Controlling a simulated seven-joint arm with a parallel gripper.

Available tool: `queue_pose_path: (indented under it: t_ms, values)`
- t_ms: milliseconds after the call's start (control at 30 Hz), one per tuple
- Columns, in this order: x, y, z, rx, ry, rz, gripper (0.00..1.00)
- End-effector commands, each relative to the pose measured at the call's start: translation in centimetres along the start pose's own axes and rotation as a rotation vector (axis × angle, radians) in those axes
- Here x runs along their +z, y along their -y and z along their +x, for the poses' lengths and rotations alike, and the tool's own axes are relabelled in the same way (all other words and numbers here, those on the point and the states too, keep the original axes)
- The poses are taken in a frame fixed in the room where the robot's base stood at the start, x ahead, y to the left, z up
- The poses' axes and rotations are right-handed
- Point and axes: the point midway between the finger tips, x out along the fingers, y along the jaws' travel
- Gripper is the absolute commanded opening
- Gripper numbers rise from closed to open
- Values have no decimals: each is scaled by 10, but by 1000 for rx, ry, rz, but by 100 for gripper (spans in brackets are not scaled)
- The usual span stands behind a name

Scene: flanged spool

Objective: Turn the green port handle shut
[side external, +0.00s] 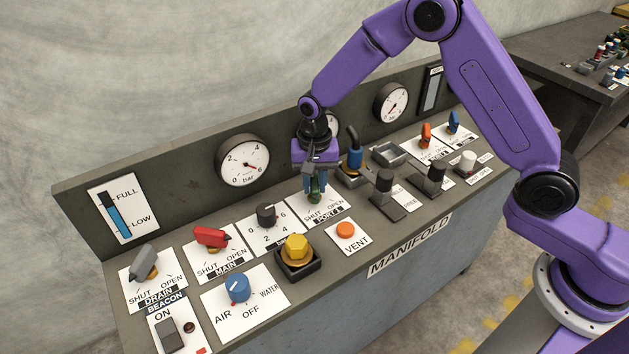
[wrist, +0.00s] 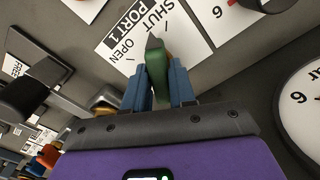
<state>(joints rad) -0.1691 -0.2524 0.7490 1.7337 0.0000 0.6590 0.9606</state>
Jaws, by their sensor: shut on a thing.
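The green port handle (side external: 316,197) stands on the white PORT 1 plate (side external: 338,205), which is marked SHUT on the left and OPEN on the right in the side view. My gripper (side external: 314,188) reaches down over it from behind. In the wrist view the green handle (wrist: 156,68) sits between the two blue fingers of my gripper (wrist: 159,78), which are shut on it. Its grey tip shows beyond the fingers, near the SHUT and OPEN lettering. The fingers hide much of the handle in the side view, and I cannot tell its exact angle.
A black dial (side external: 266,214) stands left of the plate and a blue-topped lever (side external: 354,155) right of it. A yellow knob (side external: 296,248) and an orange VENT button (side external: 346,230) are in front. Round gauges (side external: 243,161) line the back panel, close behind my gripper.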

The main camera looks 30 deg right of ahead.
Motion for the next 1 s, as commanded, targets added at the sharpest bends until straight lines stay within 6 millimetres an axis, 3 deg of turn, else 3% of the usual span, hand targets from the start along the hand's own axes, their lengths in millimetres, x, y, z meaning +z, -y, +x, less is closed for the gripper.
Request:
queue_pose_path:
  t_ms: [400, 1000]
  values:
    - [0, 0, 0, 0, 0, 221, 0]
    - [1, 0, 0, -1, 1, 265, 0]
